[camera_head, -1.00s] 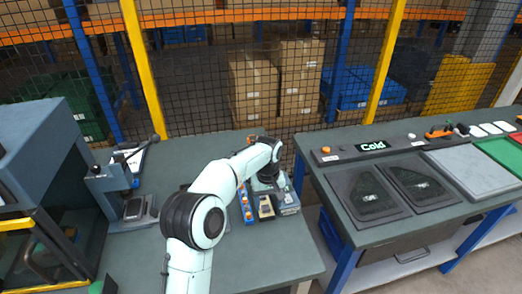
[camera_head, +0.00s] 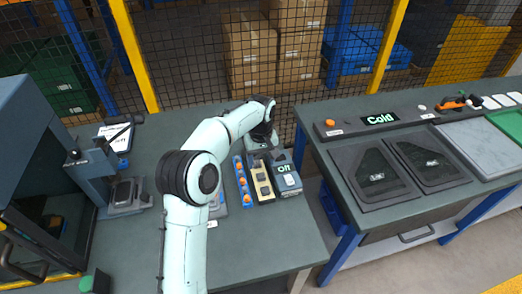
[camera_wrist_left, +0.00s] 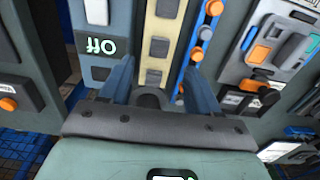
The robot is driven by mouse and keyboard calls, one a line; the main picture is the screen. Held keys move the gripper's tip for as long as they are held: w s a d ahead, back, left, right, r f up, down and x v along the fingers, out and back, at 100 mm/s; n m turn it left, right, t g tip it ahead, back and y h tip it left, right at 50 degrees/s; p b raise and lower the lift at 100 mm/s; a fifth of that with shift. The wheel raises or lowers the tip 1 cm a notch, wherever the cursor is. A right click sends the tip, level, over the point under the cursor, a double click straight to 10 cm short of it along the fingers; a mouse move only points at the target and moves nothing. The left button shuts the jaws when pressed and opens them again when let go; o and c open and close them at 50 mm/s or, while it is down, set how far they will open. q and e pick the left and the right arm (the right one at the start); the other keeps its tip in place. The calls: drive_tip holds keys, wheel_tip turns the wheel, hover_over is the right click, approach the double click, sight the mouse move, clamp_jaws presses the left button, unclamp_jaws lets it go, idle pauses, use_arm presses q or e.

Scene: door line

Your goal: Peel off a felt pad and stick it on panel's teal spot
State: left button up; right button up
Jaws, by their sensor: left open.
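A cream strip (camera_head: 263,182) with dark grey square pads, which look like the felt pads, lies on the left bench. It shows closer in the left wrist view, with one grey pad (camera_wrist_left: 159,47) near its middle. My left gripper (camera_wrist_left: 158,70) is open and empty, its two fingers on either side of the strip's lower part. In the head view its arm reaches over the bench, and the gripper (camera_head: 262,143) is at the strip's far end, its fingers hidden. Two dark panels (camera_head: 372,178) (camera_head: 430,162) lie on the right bench; I cannot make out a teal spot. My right gripper is out of view.
A blue strip with orange knobs (camera_head: 243,182) and a grey box reading "Off" (camera_head: 286,180) flank the cream strip closely. A small press (camera_head: 100,175) stands at left. A gap separates the benches. Mesh fencing (camera_head: 190,60) stands behind.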

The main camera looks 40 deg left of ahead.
sight(261, 175)
use_arm(q)
wheel_tip(261, 175, down, 7)
drive_tip(key=shift+w+f+b, duration=0.1)
drive_tip(key=shift+b, duration=0.2)
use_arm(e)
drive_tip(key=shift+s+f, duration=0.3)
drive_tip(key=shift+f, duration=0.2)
use_arm(q)
clamp_jaws()
drive_tip(key=shift+r, duration=0.3)
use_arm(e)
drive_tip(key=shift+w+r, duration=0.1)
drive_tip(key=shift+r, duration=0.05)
use_arm(q)
drive_tip(key=shift+r+p, duration=1.4)
drive_tip(key=shift+r, duration=1.6)
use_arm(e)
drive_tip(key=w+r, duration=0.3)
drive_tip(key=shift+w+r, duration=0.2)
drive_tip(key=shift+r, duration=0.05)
use_arm(q)
drive_tip(key=shift+f, duration=0.1)
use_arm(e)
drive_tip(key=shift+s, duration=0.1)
